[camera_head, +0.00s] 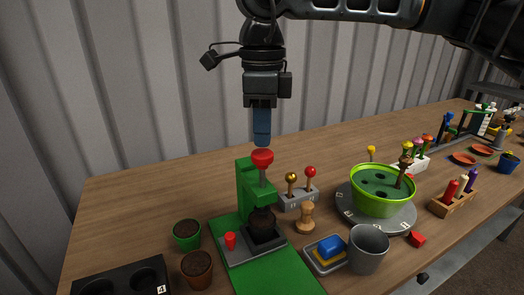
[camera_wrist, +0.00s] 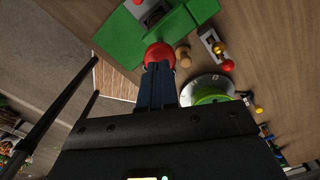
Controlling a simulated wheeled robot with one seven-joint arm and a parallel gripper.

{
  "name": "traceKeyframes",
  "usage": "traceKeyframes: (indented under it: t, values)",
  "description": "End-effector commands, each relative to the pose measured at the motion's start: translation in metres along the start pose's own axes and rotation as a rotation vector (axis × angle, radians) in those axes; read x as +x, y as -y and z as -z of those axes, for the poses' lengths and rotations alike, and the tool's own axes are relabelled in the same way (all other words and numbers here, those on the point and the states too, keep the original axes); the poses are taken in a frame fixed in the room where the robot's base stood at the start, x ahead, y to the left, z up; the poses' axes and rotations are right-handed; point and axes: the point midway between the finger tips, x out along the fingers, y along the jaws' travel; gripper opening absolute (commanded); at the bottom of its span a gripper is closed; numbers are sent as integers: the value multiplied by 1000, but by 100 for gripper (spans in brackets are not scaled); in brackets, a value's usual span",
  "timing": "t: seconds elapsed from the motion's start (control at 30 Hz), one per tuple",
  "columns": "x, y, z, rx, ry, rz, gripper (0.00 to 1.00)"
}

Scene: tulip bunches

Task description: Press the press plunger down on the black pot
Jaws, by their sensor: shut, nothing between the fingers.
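The press is a green stand (camera_head: 245,185) with a red-knobbed plunger (camera_head: 262,157) at its top. The black pot (camera_head: 264,238) sits on the press base under the plunger; a dark round piece covers much of it. My gripper (camera_head: 262,142) is shut and empty, pointing down with its blue fingertips right above the red knob. Whether they touch the knob I cannot tell. In the wrist view the fingertips (camera_wrist: 158,68) overlap the lower edge of the red knob (camera_wrist: 158,52), and the green press (camera_wrist: 122,38) shows behind it.
Small pots (camera_head: 187,234) and a black tray (camera_head: 120,278) stand to the left. A wooden peg (camera_head: 306,218), a lever block (camera_head: 299,198), a grey cup (camera_head: 368,249) and a green bowl (camera_head: 383,192) on a turntable are to the right. The corrugated wall is behind.

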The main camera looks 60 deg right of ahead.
Motion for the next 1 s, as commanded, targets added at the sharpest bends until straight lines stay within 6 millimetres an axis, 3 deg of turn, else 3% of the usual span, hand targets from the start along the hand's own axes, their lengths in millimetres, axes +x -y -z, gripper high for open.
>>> traceKeyframes:
  t: [1.0]
  values:
    - [34, 0, 0, 0, 0, 0, 0]
